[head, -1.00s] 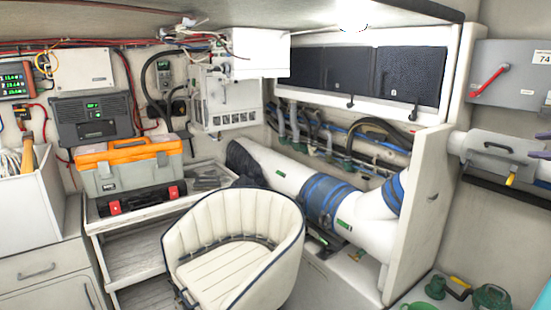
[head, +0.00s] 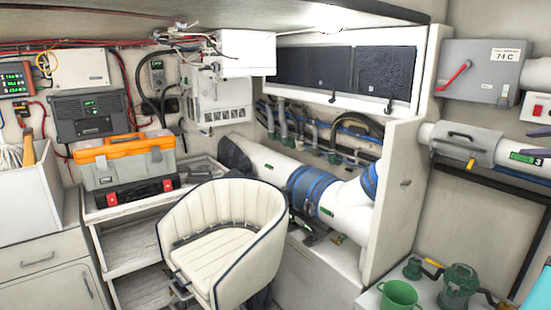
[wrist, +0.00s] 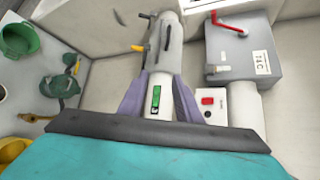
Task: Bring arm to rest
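My gripper (head: 540,143) shows only as two purple fingertips at the right edge of the head view. In the wrist view, its two purple fingers (wrist: 158,97) are spread apart, with no object held between them. A white pipe fitting (wrist: 157,92) with a green label appears in the gap, beyond or between the fingers; I cannot tell how close it is. The same fitting (head: 480,147) is on the right wall in the head view. A teal part with a dark edge fills the bottom of the wrist view and looks like mine.
A grey switch box (head: 487,72) with a red lever is above the fitting. A green bucket (head: 399,295) and green pump (head: 460,283) stand on a bench at lower right. A cream seat (head: 225,235) fills the middle. An orange-lidded toolbox (head: 124,160) is at left.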

